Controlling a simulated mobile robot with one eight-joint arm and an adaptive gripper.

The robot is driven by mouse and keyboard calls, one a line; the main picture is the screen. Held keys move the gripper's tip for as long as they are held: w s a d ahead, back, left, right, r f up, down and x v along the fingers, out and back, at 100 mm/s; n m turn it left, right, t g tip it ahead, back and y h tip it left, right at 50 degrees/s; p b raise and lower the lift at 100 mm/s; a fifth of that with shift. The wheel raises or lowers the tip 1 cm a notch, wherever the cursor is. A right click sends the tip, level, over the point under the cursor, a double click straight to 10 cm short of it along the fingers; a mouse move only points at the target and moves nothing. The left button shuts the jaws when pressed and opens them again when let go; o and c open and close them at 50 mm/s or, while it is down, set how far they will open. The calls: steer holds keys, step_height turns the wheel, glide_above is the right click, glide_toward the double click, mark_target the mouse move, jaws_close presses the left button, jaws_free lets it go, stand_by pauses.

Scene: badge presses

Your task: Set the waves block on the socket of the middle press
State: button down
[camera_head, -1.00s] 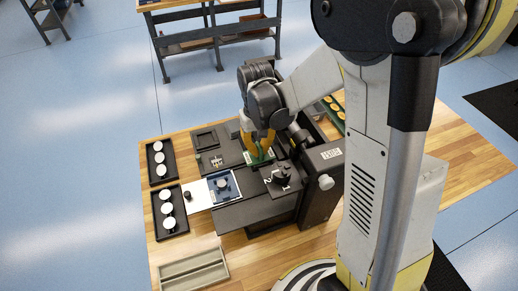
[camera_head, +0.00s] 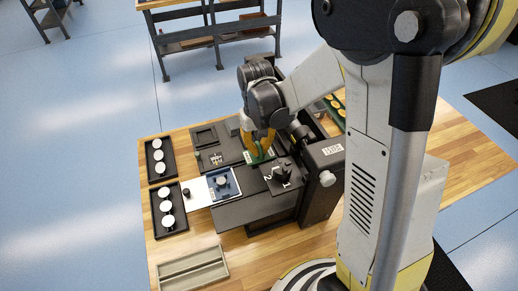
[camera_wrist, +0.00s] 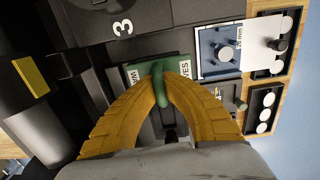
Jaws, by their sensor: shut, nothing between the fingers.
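The green waves block (camera_wrist: 187,66), with a white label partly reading "VES", lies under my gripper (camera_wrist: 160,78) in the wrist view. Its green upright handle (camera_wrist: 161,98) shows at the fingertips, which are closed together there. Whether they touch it is unclear. In the head view the block (camera_head: 254,157) shows as a green edge below my yellow fingers (camera_head: 260,145). A dark press (camera_head: 322,180) stands right of it, with a numbered dark plate (camera_head: 280,176) in front. The fingers and arm hide part of the block, and I cannot tell which socket is the middle press's.
A blue fixture (camera_head: 223,184) with a round piece sits beside a white card (camera_head: 196,193). Two black trays (camera_head: 156,178) of white discs are at the left. A grey divided tray (camera_head: 192,270) lies at the front. Bare wood shows on the right (camera_head: 455,140).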

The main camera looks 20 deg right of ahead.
stand_by(0.4)
steer(key=c, duration=1.5)
jaws_free()
steer(key=shift+c, duration=0.2)
step_height(320, 180, up, 12)
steer(key=shift+w+a, duration=0.15)
